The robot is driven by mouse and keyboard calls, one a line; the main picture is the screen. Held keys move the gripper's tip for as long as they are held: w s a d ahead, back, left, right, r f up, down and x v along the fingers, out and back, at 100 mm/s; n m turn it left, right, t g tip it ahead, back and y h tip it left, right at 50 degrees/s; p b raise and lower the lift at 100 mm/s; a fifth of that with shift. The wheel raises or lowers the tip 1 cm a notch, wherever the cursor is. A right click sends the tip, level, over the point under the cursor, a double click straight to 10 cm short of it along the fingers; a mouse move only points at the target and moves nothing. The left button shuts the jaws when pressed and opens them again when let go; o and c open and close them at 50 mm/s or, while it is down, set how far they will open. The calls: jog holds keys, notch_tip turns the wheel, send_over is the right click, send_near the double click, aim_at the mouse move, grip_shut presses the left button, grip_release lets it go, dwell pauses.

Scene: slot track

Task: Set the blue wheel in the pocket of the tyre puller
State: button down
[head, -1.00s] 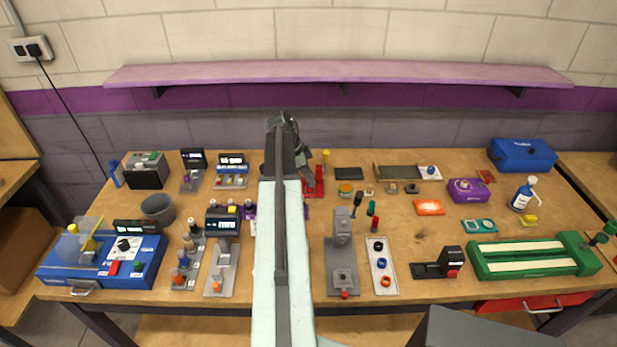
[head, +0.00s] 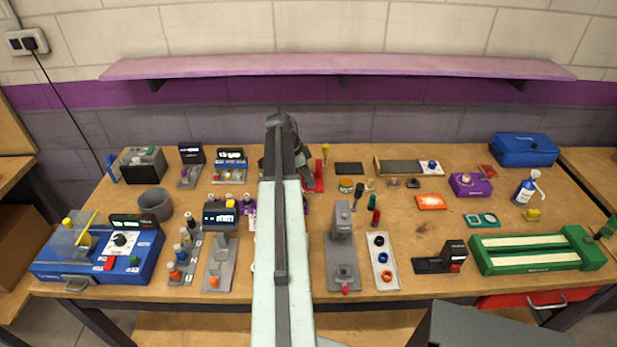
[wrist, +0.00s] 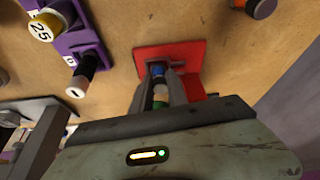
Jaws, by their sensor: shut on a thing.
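My gripper (wrist: 158,82) is shut on a small blue piece, which looks like the blue wheel (wrist: 157,70), in the wrist view. The blue piece shows between the fingertips, over a red plate with a grey part, which I take to be the tyre puller (wrist: 190,84). The fingers cover part of this, so I cannot tell whether the blue piece touches it or sits in a pocket. A green and pale piece shows between the fingers, closer to the camera. In the head view the red tool (head: 320,171) is partly hidden behind my arm, and my fingertips are hidden.
A purple holder (wrist: 85,35) with round pieces is at upper left in the wrist view. In the head view, a grey press (head: 341,250) and a white tray with rings (head: 389,286) stand right of my arm. A shelf (head: 430,64) runs along the wall.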

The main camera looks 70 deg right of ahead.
jog(key=c, duration=1.2)
grip_release()
jog(key=p+v, duration=0.7)
jog(key=shift+w+r, duration=0.15)
jog(key=shift+r, duration=0.2)
jog(key=shift+a, duration=0.1)
